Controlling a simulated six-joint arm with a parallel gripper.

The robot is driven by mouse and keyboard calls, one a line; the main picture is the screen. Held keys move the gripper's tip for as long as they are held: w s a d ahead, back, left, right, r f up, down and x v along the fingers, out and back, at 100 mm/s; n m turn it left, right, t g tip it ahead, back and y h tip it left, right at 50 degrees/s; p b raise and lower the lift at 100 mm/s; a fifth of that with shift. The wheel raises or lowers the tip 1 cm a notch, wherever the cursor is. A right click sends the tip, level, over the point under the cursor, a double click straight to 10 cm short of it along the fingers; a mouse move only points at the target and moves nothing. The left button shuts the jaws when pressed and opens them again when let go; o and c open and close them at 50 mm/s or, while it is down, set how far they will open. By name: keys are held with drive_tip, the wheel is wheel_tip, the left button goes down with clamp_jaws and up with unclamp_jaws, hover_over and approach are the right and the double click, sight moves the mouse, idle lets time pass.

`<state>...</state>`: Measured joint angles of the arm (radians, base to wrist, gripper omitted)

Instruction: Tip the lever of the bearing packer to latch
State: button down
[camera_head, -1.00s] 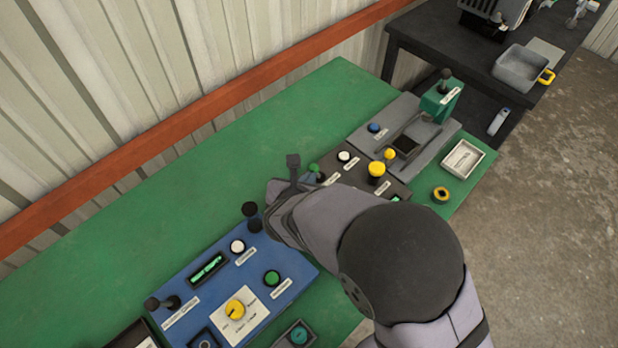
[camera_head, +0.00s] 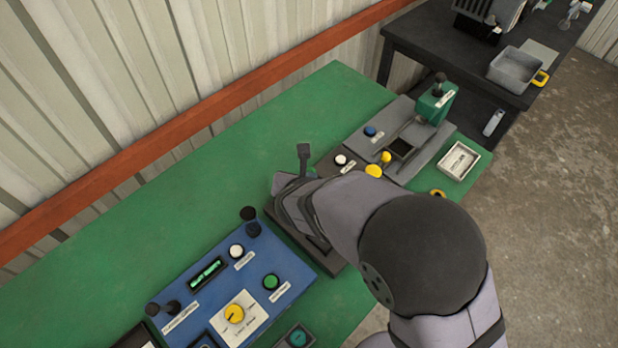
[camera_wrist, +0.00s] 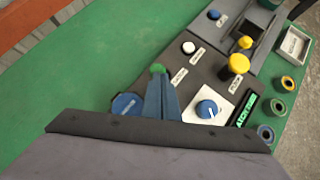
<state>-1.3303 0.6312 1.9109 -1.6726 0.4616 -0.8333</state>
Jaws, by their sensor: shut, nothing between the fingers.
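The bearing packer appears to be the dark panel (camera_wrist: 203,77), though its labels are too small to read surely.
A blue panel (camera_head: 215,270) with black-knobbed levers stands at left. A grey unit with a green post (camera_head: 436,103) stands at right, near a small tray (camera_head: 460,160). The green bench (camera_head: 190,195) is clear behind the panels. Several ring-topped parts (camera_wrist: 288,84) sit at right.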

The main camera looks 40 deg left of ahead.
drive_tip(key=shift+w+r, duration=0.2)
drive_tip(key=shift+w, duration=0.2)
drive_tip(key=shift+w+r+b, duration=0.25)
drive_tip(key=shift+w+b, duration=0.05)
drive_tip(key=shift+w, duration=1.1)
drive_tip(key=shift+w+r+b, duration=0.2)
drive_tip(key=shift+w+b, duration=0.05)
drive_tip(key=shift+w, duration=1.15)
drive_tip(key=shift+r, duration=0.1)
drive_tip(key=shift+r+p, duration=0.7)
drive_tip(key=shift+r, duration=0.05)
